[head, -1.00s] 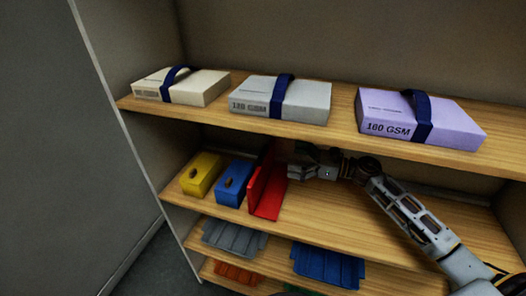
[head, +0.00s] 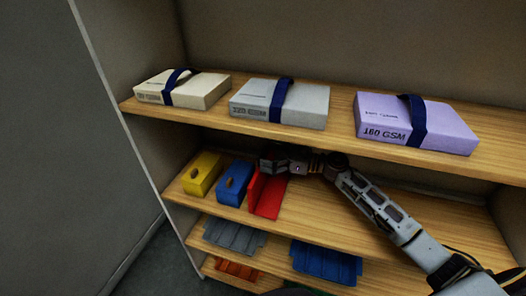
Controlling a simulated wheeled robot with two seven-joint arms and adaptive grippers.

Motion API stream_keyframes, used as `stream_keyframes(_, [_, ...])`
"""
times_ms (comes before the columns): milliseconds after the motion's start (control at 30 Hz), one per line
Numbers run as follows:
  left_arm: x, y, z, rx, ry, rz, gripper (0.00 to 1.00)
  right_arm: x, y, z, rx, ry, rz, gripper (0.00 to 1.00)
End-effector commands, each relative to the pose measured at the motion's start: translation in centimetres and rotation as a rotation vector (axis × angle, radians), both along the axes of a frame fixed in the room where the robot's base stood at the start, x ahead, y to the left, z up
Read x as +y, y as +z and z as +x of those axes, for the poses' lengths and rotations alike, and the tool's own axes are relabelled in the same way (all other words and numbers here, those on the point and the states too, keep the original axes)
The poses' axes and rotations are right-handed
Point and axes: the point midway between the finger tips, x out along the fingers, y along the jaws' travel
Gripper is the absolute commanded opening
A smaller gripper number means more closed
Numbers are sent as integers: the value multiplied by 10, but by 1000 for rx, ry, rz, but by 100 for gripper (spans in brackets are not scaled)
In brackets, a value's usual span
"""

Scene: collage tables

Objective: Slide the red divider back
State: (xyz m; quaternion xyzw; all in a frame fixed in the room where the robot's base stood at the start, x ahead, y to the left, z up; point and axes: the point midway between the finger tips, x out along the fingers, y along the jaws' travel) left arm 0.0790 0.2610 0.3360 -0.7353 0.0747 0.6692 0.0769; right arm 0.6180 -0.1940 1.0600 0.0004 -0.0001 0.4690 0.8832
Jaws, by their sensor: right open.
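The red divider (head: 268,196) is an L-shaped piece standing on the middle shelf, with its upright wall against or very close to the blue box (head: 235,183). A yellow box (head: 202,174) stands left of the blue one. My right gripper (head: 268,163) reaches in from the right, under the upper shelf, and is at the rear upper part of the divider. It is open; its fingertips are small and dark here, and I cannot tell whether they touch the divider. My left gripper is not in view.
The upper shelf (head: 340,140) close above my right arm holds cream (head: 205,92), grey (head: 310,108) and purple (head: 450,130) strapped paper packs. The middle shelf is bare right of the divider. Lower shelves hold grey (head: 235,236), blue (head: 325,262) and orange (head: 235,268) pieces.

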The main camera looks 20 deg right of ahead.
Motion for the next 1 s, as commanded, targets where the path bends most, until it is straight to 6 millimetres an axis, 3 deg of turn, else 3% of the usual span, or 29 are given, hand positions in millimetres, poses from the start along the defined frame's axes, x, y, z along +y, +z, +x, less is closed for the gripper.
stream_keyframes(300, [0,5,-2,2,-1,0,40,15,1,10,0,1,0,100])
stream_keyframes(633, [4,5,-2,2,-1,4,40,16,0,11,1,1,-1,100])
stream_keyframes(1000, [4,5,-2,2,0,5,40,16,0,11,1,1,-1,54])
